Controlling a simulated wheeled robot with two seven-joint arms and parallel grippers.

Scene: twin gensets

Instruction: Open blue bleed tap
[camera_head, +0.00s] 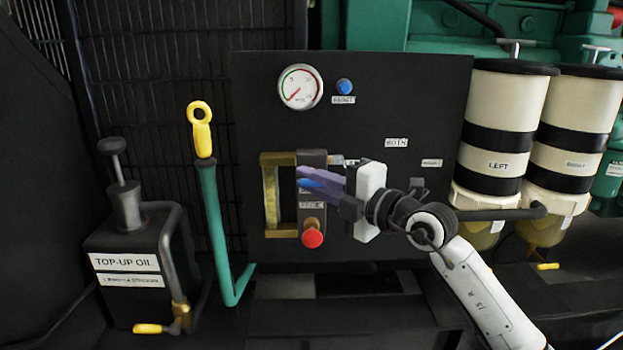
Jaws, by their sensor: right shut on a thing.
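The blue bleed tap (311,185) is on a dark block on the black panel, right of a brass-coloured frame. Its blue handle shows low between purple-tinted fingers, and the rest is hidden. My right gripper (306,179) comes in from the right, its fingers pointing left across the block, and is shut on the blue tap. The tap's exact angle is hard to tell behind the fingers. My left gripper is not in view.
A red knob (312,238) sits just below the tap. A gauge (300,87) and blue button (344,86) are above. A yellow-topped green dipstick tube (212,220) and top-up oil can (130,265) stand left. The left filter (503,125) stands right.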

